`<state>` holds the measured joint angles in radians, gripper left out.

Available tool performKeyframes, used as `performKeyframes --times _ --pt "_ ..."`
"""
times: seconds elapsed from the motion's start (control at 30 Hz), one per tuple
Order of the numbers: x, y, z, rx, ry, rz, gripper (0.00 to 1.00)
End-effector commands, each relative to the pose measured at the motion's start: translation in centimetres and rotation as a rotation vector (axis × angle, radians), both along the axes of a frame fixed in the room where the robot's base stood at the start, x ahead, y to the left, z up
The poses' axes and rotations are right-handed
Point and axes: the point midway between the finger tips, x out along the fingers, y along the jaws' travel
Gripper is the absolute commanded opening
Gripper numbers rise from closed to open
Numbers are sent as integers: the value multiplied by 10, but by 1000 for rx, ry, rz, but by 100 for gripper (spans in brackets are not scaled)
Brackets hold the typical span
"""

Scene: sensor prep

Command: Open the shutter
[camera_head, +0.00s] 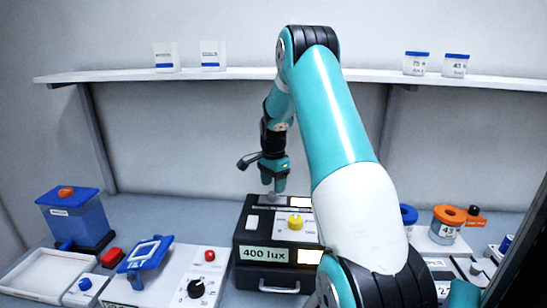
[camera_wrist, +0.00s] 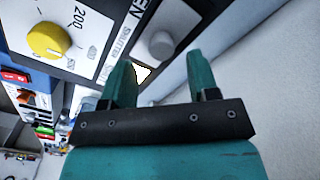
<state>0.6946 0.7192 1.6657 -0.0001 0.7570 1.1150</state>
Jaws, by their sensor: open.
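A black box (camera_head: 250,252) labelled "400 lux" stands on the bench in the head view, with a yellow knob (camera_head: 295,222) on its top panel. In the wrist view the panel shows the yellow knob (camera_wrist: 48,40), the word "SHUTTER" and letters ending in "EN". A grey rounded knob (camera_wrist: 157,44) sits beside that lettering. My gripper (camera_head: 278,190) points down over the back of the box. In the wrist view my gripper (camera_wrist: 158,66) is open, with the grey knob showing between and just beyond its two teal fingertips. Contact cannot be told.
Left of the box are a blue-lidded container (camera_head: 75,220), a white tray (camera_head: 45,272), a blue device (camera_head: 146,262) and a panel with a black dial (camera_head: 196,288). Right are an orange-topped jar (camera_head: 448,222) and other equipment. A shelf (camera_head: 130,75) runs along the back wall.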

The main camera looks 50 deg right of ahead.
Motion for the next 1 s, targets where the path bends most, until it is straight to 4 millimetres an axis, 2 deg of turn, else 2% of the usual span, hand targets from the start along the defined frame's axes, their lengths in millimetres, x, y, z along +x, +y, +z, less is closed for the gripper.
performKeyframes --times 0.3,0.5,0.7,1.0 --pt "0 -1 81 -4 -5 0 55" --pt "0 -1 121 -3 -3 0 55" --pt "-1 0 139 0 -1 0 55" --pt "-1 0 142 1 1 0 55"
